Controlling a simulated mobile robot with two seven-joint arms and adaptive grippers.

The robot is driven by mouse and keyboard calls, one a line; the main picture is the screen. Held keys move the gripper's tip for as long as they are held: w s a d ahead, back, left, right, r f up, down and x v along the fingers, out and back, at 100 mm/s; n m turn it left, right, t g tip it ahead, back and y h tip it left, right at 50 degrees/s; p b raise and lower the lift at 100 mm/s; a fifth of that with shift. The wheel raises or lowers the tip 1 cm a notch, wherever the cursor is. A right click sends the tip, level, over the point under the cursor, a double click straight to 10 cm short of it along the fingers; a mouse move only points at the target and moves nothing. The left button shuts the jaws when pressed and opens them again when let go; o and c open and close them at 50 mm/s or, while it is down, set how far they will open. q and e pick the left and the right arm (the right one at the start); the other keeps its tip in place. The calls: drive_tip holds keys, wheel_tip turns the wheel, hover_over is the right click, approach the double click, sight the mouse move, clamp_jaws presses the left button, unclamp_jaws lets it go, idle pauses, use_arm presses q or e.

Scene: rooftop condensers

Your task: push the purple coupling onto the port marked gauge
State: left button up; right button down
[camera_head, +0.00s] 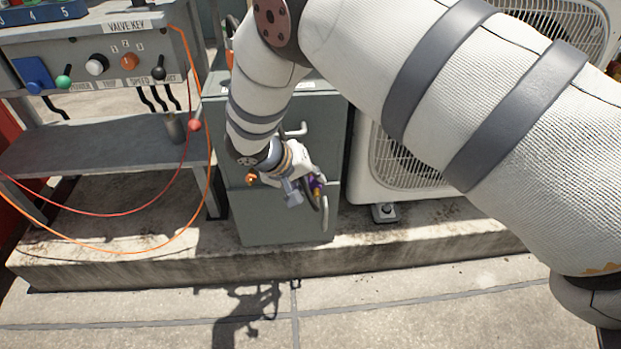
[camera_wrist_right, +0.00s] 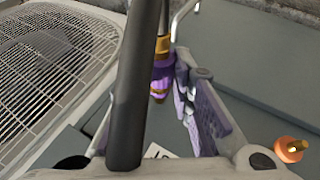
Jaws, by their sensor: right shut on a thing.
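My right gripper (camera_head: 300,190) is at the front of a grey-green cabinet, shut on the purple coupling (camera_head: 316,186). In the right wrist view the purple coupling (camera_wrist_right: 161,74) has brass-coloured ends and lies beside a purple-padded finger (camera_wrist_right: 207,112); a black hose (camera_wrist_right: 135,90) hides much of the other finger. The coupling's lower end points toward the cabinet's face. A white label (camera_wrist_right: 158,151) shows in part behind the hose, its text unreadable. I cannot make out the gauge port or whether the coupling touches it. My left gripper is out of view.
An orange-tipped fitting (camera_wrist_right: 290,148) sticks out of the cabinet beside the gripper. A condenser unit (camera_head: 365,165) stands right of the cabinet (camera_head: 285,225). A grey bench (camera_head: 90,145) with a knob panel stands left, with orange and red hoses hanging. The concrete floor in front is clear.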

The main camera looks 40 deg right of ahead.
drive_tip(key=shift+s+a, duration=0.15)
drive_tip(key=shift+s, duration=0.05)
drive_tip(key=shift+s+a+r+p, duration=0.15)
drive_tip(key=shift+s+a+p, duration=0.3)
drive_tip(key=shift+s+p, duration=0.35)
drive_tip(key=shift+s+a+p, duration=0.35)
drive_tip(key=shift+s+p, duration=0.1)
drive_tip(key=shift+s, duration=0.1)
drive_tip(key=shift+s+a+p, duration=0.3)
drive_tip(key=shift+s+p, duration=0.1)
drive_tip(key=shift+s, duration=0.1)
